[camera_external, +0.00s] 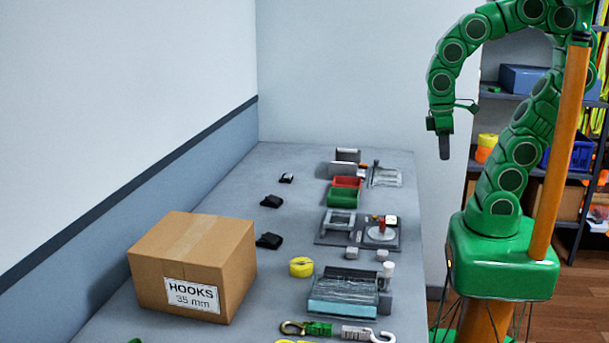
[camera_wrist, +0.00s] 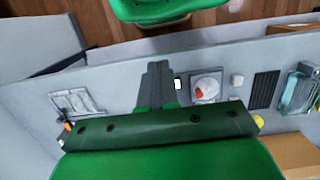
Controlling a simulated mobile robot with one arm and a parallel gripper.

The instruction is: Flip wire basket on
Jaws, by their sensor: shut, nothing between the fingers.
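A small flat wire basket (camera_external: 385,177) lies on the far end of the grey bench, near its right edge. It also shows in the wrist view (camera_wrist: 77,103), left of my gripper. My gripper (camera_external: 445,150) hangs in the air right of the bench, pointing down, above and apart from everything on it. In the wrist view its fingers (camera_wrist: 157,85) are together with nothing between them. No switch on the basket can be made out. The wrist's green body hides part of the bench in the wrist view.
Red and green bins (camera_external: 345,190), a plate with a round disc (camera_external: 381,233) and a clear-sided box (camera_external: 342,307) stand along the bench. A cardboard HOOKS box (camera_external: 192,265) stands at the front left. The wall (camera_external: 130,110) bounds the left. Shelves (camera_external: 520,95) stand behind my arm.

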